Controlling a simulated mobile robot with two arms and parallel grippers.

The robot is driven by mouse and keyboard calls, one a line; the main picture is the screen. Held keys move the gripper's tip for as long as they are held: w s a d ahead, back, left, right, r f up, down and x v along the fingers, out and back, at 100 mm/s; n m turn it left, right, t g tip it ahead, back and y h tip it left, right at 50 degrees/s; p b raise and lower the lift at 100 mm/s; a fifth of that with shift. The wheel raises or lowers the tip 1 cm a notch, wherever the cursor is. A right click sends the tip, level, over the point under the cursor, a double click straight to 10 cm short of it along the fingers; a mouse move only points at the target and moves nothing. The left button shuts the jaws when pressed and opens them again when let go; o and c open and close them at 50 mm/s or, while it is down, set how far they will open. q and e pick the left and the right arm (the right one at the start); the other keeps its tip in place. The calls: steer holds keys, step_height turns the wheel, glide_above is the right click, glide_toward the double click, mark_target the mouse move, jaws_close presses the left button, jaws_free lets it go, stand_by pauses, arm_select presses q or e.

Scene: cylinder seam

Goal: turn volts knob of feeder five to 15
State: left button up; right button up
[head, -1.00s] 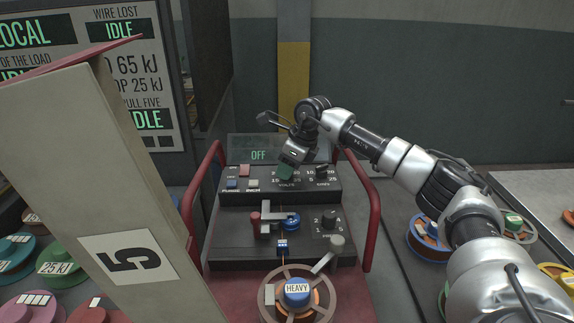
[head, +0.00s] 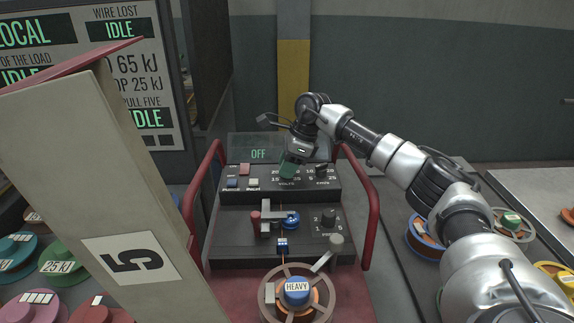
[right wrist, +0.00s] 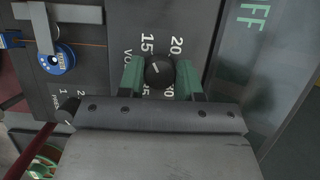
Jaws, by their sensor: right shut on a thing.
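The panel of feeder five (head: 335,205) stands in the middle of the head view, beside a post marked 5 (head: 130,257). My right gripper (head: 287,171) is at the VOLTS dial, and its green fingers hide the knob there. In the right wrist view the black round volts knob (right wrist: 159,72) sits between the two green fingers of my right gripper (right wrist: 160,76), which is shut on it. A short light mark shows on the knob; its exact reading is hard to tell. The 15 and 20 labels are beside it. My left gripper is not in view.
The display (head: 258,154) behind the dials reads OFF. Red rails (head: 374,205) flank the panel.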

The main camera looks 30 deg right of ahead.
steer(key=shift+r, duration=0.1)
steer(key=o, duration=0.9)
steer(key=b+v, duration=0.1)
steer(key=v, duration=0.9)
steer(key=shift+d+r, duration=0.25)
steer(key=shift+r, duration=0.05)
steer(key=shift+s, duration=0.1)
